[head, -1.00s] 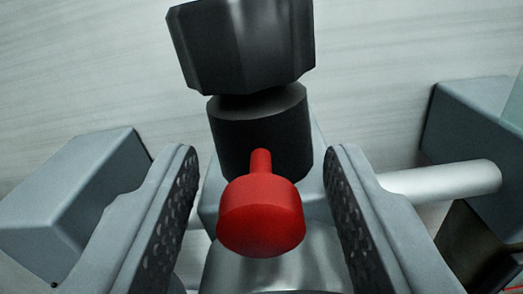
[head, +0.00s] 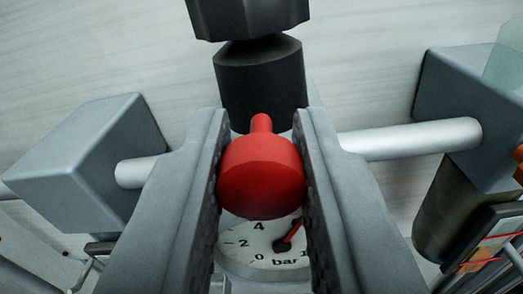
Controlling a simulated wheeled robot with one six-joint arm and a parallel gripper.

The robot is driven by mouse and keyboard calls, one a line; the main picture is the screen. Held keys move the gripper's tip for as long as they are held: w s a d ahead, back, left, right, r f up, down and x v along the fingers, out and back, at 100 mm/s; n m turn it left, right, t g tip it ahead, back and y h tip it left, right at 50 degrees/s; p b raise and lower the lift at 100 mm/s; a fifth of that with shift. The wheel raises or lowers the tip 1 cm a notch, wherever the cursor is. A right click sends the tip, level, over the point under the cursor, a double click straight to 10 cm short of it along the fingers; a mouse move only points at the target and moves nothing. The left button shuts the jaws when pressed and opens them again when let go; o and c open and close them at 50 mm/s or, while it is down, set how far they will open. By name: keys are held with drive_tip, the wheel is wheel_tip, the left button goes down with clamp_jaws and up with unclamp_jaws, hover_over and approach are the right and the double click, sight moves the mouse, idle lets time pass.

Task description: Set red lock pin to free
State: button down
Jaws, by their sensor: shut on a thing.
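The red lock pin (head: 261,178) has a round red head and a thin red stem pointing up in the picture toward a black cylindrical part. My gripper (head: 262,185) is shut on the red head, with one dark textured pad against each side. The pads hide the sides of the head. Where the stem meets the black body (head: 260,85) cannot be made out clearly.
A black faceted knob (head: 248,18) sits above the black body. A pressure gauge (head: 262,243) marked in bar lies below the pin. Grey blocks stand left (head: 85,165) and right (head: 468,115), joined to a silver rod (head: 412,138). A dark cylinder (head: 450,215) hangs at right.

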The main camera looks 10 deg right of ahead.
drive_tip(key=shift+f, duration=0.1)
drive_tip(key=c, duration=1.3)
unclamp_jaws()
drive_tip(key=shift+s, duration=0.1)
drive_tip(key=shift+o, duration=0.2)
drive_tip(key=v, duration=1.7)
drive_tip(key=shift+s, duration=0.2)
drive_tip(key=shift+a, duration=0.1)
drive_tip(key=s+d+r+n+t+y, duration=0.2)
drive_tip(key=s+r+n+t+y, duration=0.1)
drive_tip(key=s+r+y, duration=0.4)
drive_tip(key=s+d+f+n+g, duration=0.1)
drive_tip(key=s+d+f, duration=0.1)
drive_tip(key=s, duration=0.4)
drive_tip(key=s+d+f+n+g+h, duration=0.1)
drive_tip(key=s+f, duration=0.2)
drive_tip(key=s, duration=0.4)
drive_tip(key=shift+d+g, duration=0.4)
